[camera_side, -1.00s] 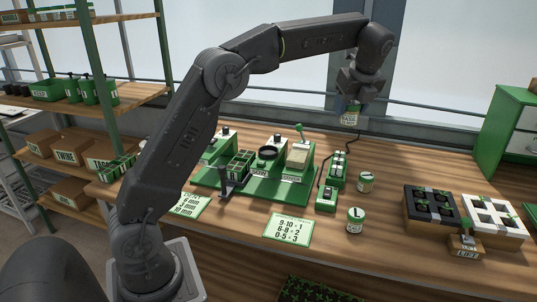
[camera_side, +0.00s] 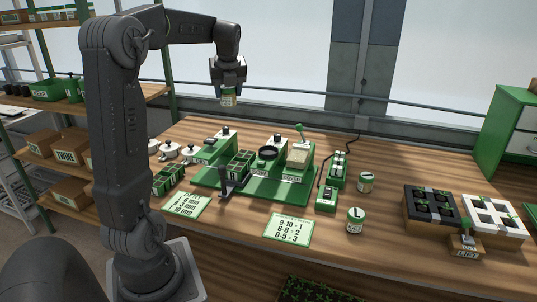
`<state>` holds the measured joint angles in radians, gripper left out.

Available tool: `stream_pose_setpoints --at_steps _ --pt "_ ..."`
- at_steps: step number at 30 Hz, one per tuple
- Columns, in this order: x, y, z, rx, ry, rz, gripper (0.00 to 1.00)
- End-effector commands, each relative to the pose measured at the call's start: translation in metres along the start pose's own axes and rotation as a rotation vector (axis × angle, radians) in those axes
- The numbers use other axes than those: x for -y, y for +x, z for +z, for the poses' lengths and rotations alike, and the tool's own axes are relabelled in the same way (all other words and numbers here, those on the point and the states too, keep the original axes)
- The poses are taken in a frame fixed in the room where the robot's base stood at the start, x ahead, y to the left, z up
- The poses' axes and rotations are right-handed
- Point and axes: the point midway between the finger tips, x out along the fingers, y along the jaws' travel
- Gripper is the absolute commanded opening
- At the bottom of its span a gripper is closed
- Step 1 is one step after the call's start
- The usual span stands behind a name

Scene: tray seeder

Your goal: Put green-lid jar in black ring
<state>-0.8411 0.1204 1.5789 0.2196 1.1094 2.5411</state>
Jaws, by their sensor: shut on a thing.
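My gripper (camera_side: 228,88) is shut on a small jar (camera_side: 228,100) with a pale label, holding it upright in the air at the upper middle of the side view. The jaws cover the jar's top, so its lid is mostly hidden. The black ring (camera_side: 267,153) sits on a green block of the green seeder station (camera_side: 262,188) on the bench, below and to the right of the held jar.
White-lidded pots (camera_side: 170,151) are at the left. Dark (camera_side: 430,209) and white (camera_side: 492,220) cell trays stand at the right. Instruction cards lie in front.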

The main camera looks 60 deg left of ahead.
Motion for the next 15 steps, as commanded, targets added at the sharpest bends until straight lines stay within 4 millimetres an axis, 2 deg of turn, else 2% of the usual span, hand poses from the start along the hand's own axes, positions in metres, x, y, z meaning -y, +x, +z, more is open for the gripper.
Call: stream_pose_setpoints --at_steps 6,10,15 --pt "-0.001 0.032 -0.013 -0.002 0.003 0.002 0.26" --pt "0.001 0.044 -0.019 0.0 0.002 0.0 0.26" --pt "0.023 0.058 -0.031 -0.001 0.007 -0.001 0.26"
